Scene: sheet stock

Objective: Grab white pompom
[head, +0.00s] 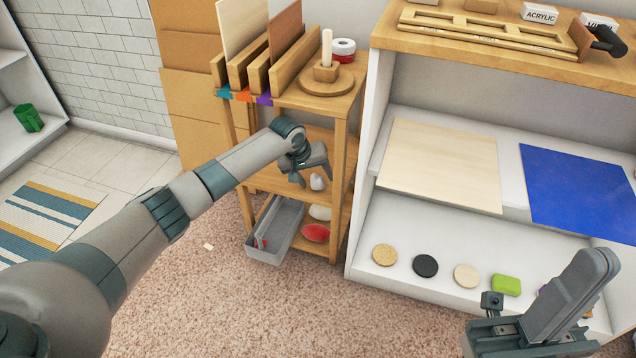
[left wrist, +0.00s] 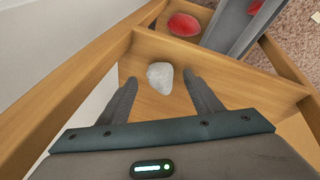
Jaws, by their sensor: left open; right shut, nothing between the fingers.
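A small white pompom (head: 317,182) rests on the middle shelf of the wooden rack (head: 341,150). In the left wrist view the pompom (left wrist: 160,77) lies on the wooden board, just ahead of and between the fingertips. My left gripper (head: 307,176) is open and reaches into the rack from the left, close to the pompom; its fingers (left wrist: 162,84) stand on either side with gaps. They do not visibly touch it. My right gripper (head: 597,265) is shut and empty at the lower right, in front of the white shelf unit.
Rack posts and shelf edges surround the left gripper closely. Below are a grey bin (head: 286,224), a red item (head: 316,233) and another whitish item (head: 320,212). The white shelf unit (head: 362,240) stands to the right with discs and a green block (head: 506,285).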

